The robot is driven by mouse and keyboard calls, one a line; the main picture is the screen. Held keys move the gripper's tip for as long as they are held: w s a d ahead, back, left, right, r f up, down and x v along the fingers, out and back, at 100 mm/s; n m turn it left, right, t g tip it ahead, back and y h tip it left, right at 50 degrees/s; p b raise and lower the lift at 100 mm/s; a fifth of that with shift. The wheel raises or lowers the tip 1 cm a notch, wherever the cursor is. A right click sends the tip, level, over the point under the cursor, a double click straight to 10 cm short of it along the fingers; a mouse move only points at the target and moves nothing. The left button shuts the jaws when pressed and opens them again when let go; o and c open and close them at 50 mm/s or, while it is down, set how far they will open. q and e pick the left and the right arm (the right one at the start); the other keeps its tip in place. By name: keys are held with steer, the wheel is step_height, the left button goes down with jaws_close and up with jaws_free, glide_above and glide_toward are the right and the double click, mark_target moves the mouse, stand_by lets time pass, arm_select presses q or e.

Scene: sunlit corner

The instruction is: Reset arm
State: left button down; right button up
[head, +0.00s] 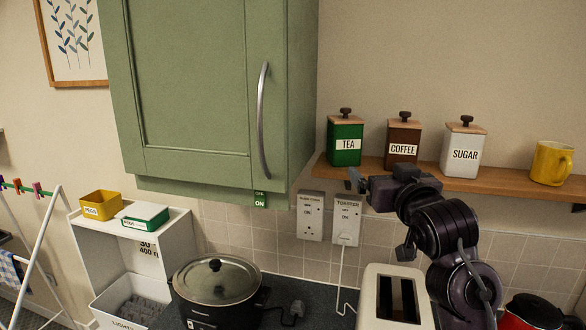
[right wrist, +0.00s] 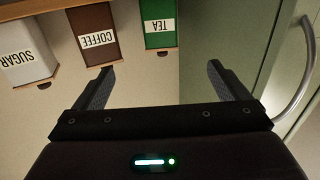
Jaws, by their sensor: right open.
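My right arm (head: 450,235) reaches up from the lower right in the head view. My right gripper (head: 355,181) is raised in front of the wall, below the green TEA canister and over the toaster switch plate. In the right wrist view its two fingers (right wrist: 160,75) stand wide apart with nothing between them. The TEA canister (right wrist: 160,22), COFFEE canister (right wrist: 92,38) and SUGAR canister (right wrist: 25,52) appear upside down beyond the fingers. My left gripper does not show.
A green wall cabinet (head: 190,80) with a metal handle (head: 263,120) hangs to the left of the gripper. A wooden shelf (head: 500,184) holds the canisters and a yellow mug (head: 551,163). Below are a toaster (head: 380,275), a slow cooker (head: 216,283) and a red kettle (head: 532,312).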

steer(key=s+d+f+g+h, duration=0.1)
steer(key=s+f+g, duration=0.4)
steer(key=f, duration=0.8)
steer(key=s+d+f+g, duration=0.1)
steer(key=s+f+g, duration=0.1)
steer(key=s+f, duration=0.8)
steer(key=s+f+g+h, duration=0.1)
steer(key=s+f+g, duration=0.6)
steer(key=s+f, duration=1)
step_height(320, 180, down, 37)
steer(key=s+g+b, duration=0.2)
steer(key=b, duration=0.6)
arm_select(q)
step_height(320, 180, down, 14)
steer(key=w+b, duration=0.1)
steer(key=b, duration=0.4)
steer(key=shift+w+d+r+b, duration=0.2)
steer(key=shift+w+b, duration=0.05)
steer(key=shift+b, duration=0.15)
arm_select(e)
steer(key=s+d+f, duration=0.2)
steer(key=s+f, duration=0.8)
steer(key=f, duration=0.2)
steer(key=s+d+f+n, duration=0.1)
steer(key=s+d+f, duration=0.1)
steer(key=s+f, duration=0.8)
step_height(320, 180, down, 3)
steer(key=shift+r+g, duration=0.1)
steer(key=shift+g, duration=0.3)
steer(key=shift+s, duration=0.1)
